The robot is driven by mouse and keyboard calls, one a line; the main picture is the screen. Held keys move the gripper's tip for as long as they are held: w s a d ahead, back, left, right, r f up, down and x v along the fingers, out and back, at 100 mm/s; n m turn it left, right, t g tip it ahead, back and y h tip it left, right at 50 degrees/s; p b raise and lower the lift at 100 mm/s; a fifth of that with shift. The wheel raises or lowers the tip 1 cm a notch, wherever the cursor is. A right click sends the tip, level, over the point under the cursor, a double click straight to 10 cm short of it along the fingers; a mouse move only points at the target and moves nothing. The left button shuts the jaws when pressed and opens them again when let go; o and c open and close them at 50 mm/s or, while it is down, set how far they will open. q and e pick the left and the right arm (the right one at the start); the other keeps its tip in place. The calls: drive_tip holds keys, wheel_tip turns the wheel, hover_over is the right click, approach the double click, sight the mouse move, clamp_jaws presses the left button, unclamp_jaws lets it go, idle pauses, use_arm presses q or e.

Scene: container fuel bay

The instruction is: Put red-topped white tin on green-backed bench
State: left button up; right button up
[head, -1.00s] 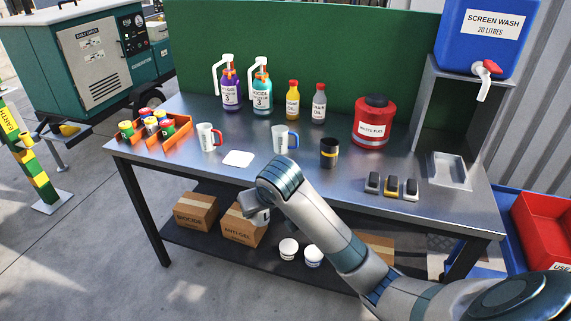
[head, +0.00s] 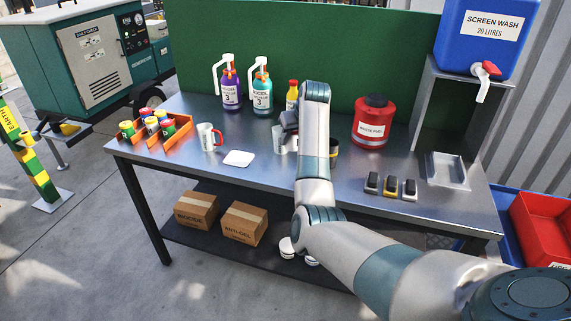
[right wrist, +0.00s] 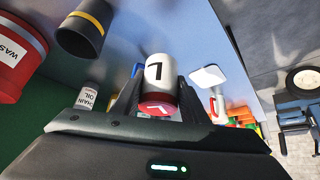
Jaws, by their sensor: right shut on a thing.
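The red-topped white tin (right wrist: 158,72) shows in the right wrist view between the fingers of my right gripper (right wrist: 157,98). It has a black number on its white side, and its red top faces the camera. My right gripper is shut on it. My left gripper is not in view.
A red waste fuel can (head: 371,130) stands to the right, two pump bottles (head: 231,90) to the left. A white coaster (head: 239,158) lies near the front, with bare bench around it.

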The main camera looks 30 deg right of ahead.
sight(295, 150)
drive_tip(key=shift+f+p, duration=0.95)
drive_tip(key=shift+f, duration=2.15)
wheel_tip(295, 150, down, 3)
drive_tip(key=shift+r+p, duration=0.2)
drive_tip(key=shift+p, duration=0.3)
drive_tip(key=shift+f, duration=0.55)
drive_tip(key=shift+f, duration=0.25)
drive_tip(key=o, duration=1.2)
